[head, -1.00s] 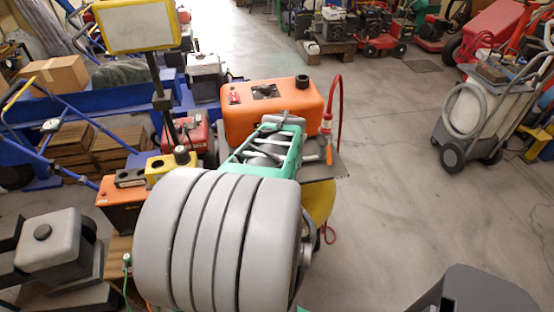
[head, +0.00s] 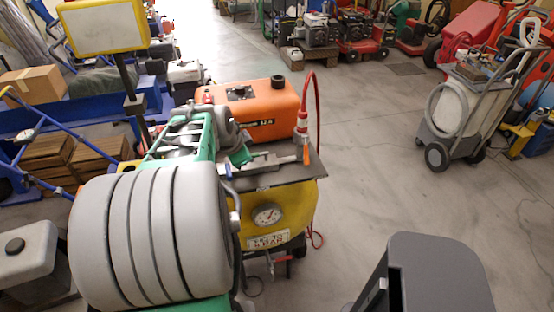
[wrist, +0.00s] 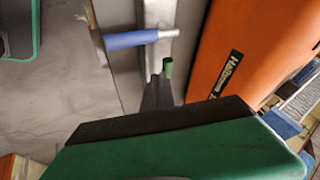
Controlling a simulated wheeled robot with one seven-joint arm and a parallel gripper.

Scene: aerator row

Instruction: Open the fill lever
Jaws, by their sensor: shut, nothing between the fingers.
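A lever with a blue handle grip (wrist: 132,40) and a bare metal end lies across a grey metal strip in the wrist view. In the head view a small blue handle (head: 228,170) shows beside a grey metal rod on the dark plate above the yellow tank; I take it for the same lever. My gripper, green and black, is shut and empty, its narrow dark tips (wrist: 160,92) below and right of the blue grip, apart from it in the picture. In the head view my gripper (head: 240,155) is over the plate, partly hidden by my arm.
An orange tank (head: 262,110) stands right behind the plate. A red hose (head: 318,100) with an orange-tipped fitting rises at the plate's right edge. The yellow tank (head: 290,210) carries a round gauge. Open floor lies to the right, with a grey cart (head: 465,110) farther off.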

